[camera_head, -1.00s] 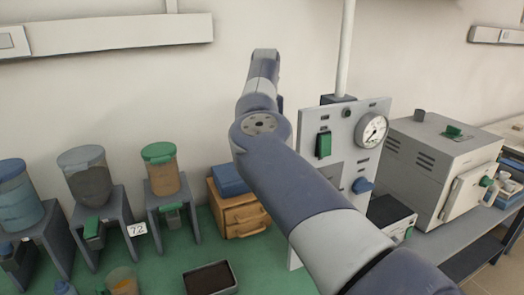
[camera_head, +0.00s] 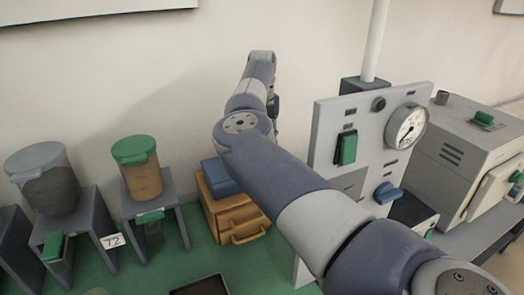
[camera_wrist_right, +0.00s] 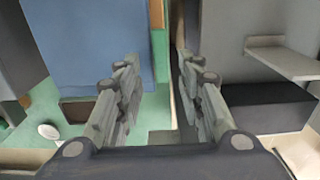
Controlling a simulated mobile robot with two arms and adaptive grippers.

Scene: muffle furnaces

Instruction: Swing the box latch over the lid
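A wooden box (camera_head: 236,217) with a front handle stands on the green bench, with a blue block (camera_head: 221,177) on its top. I cannot make out a latch on it for certain. My right arm crosses in front of the box's right side in the head view and its gripper is hidden there. In the right wrist view my right gripper (camera_wrist_right: 157,65) is open, with a clear gap between its fingers and nothing held. A large blue surface (camera_wrist_right: 95,40) lies ahead to the left of the fingers. My left gripper is not in view.
A grey panel with a gauge (camera_head: 407,125) and a green switch (camera_head: 347,148) stands right of my arm, with a grey furnace (camera_head: 470,150) beyond. Jars on dark stands (camera_head: 153,205) are left of the box. A dark tray (camera_head: 203,286) lies in front.

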